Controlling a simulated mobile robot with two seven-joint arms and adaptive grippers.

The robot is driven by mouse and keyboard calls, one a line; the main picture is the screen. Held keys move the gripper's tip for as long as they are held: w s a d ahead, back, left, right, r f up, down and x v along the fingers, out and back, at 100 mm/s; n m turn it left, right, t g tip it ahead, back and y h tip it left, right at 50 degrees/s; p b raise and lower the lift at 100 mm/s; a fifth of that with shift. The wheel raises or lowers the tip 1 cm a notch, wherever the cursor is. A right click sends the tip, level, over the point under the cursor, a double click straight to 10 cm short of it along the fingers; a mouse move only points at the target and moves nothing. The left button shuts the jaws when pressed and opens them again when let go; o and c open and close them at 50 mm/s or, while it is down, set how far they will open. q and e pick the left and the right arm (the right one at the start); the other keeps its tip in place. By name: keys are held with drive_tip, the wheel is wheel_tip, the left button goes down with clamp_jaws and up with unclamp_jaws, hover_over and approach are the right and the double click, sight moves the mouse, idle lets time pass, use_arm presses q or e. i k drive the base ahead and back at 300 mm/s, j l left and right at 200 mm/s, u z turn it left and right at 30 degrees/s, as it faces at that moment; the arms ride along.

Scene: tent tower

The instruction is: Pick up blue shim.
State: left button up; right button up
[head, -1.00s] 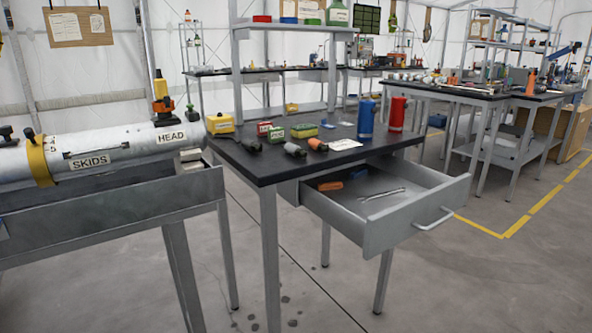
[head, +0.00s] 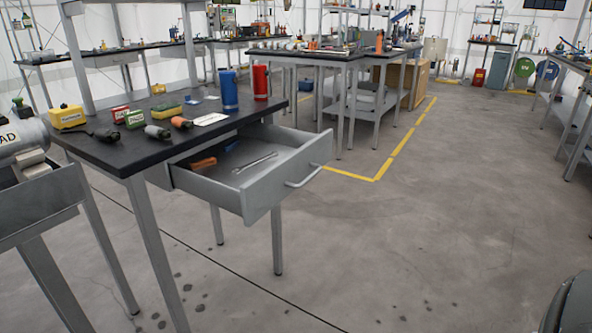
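A small blue piece (head: 232,146), which looks like the blue shim, lies in the back of the open drawer (head: 215,191) under the black-topped table (head: 110,155). It is partly shaded and its shape is too small to make out. An orange piece (head: 203,163) lies near it to the left. A silver wrench-like tool (head: 255,163) lies in the drawer to the right. Neither of my grippers is in view.
On the table stand a blue cylinder (head: 229,90), a red cylinder (head: 261,82) and a yellow box (head: 68,116). The drawer juts out over the floor, with its handle (head: 304,176) at the front. Open floor (head: 400,230) spreads to the right.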

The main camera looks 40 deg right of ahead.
sight(187, 100)
drive_tip(key=i+l+z, duration=0.25)
drive_tip(key=l, duration=0.2)
drive_tip(key=i+l+z, duration=0.1)
drive_tip(key=l+z, duration=0.15)
drive_tip(key=l, duration=0.15)
drive_tip(key=i+l+z, duration=0.2)
drive_tip(key=l, duration=0.2)
drive_tip(key=i+l+z, duration=0.25)
drive_tip(key=z, duration=0.15)
drive_tip(key=i+l+z, duration=0.55)
drive_tip(key=z, duration=0.2)
drive_tip(key=i+l+u, duration=0.1)
drive_tip(key=i, duration=0.45)
drive_tip(key=i+l+u, duration=0.15)
drive_tip(key=i, duration=0.4)
drive_tip(key=i+l+u, duration=0.1)
drive_tip(key=i, duration=0.45)
drive_tip(key=i+j+u, duration=0.15)
drive_tip(key=i+u, duration=0.65)
drive_tip(key=i+l+u, duration=0.15)
drive_tip(key=i+u, duration=0.65)
drive_tip(key=i, duration=0.45)
drive_tip(key=i+l+u, duration=0.15)
drive_tip(key=i+u, duration=0.2)
drive_tip(key=i, duration=0.5)
drive_tip(key=i+u, duration=0.75)
drive_tip(key=i, duration=0.15)
drive_tip(key=i+l+u, duration=0.35)
drive_tip(key=i+j, duration=0.05)
drive_tip(key=i, duration=0.05)
